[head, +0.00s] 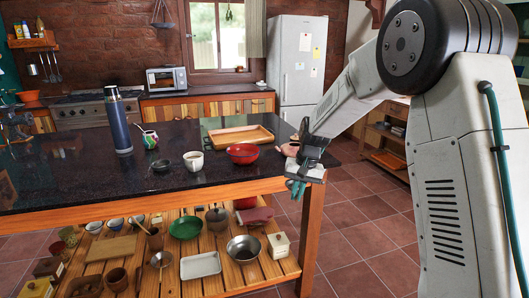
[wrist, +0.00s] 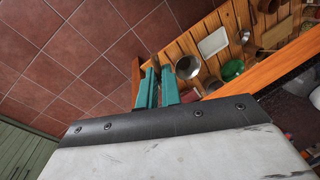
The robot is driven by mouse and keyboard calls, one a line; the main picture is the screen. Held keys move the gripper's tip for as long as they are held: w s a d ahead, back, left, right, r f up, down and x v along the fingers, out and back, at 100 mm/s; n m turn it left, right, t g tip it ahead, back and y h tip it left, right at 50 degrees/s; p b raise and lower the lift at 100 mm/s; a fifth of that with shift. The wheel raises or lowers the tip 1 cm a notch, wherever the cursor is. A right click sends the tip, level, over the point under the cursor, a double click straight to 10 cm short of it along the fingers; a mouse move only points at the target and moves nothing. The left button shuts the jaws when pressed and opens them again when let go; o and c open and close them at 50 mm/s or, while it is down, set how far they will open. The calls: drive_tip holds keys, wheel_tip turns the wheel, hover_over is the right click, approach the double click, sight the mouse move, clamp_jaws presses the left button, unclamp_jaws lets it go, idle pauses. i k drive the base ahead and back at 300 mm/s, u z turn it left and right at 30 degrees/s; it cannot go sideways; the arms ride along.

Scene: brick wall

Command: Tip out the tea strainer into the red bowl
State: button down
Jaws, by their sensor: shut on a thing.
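The red bowl (head: 243,153) stands upright on the dark tabletop, left of my gripper. A small dark round item (head: 161,165) lies on the table left of the white cup; it looks like the tea strainer, but it is too small to be sure. My gripper (head: 296,190) points down at the table's right end, its teal fingers near the edge. In the wrist view the teal fingers (wrist: 157,88) are close together, over the floor and lower shelf. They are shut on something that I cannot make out. The bowl does not show in the wrist view.
A pinkish pot (head: 289,149) is close behind my gripper. The slatted shelf below holds bowls and pans. Open floor lies to the right.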

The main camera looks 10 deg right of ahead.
sight(242, 154)
drive_tip(key=z, duration=3.4)
drive_tip(key=k, duration=2.05)
drive_tip(key=u, duration=1.65)
drive_tip(key=i, duration=0.95)
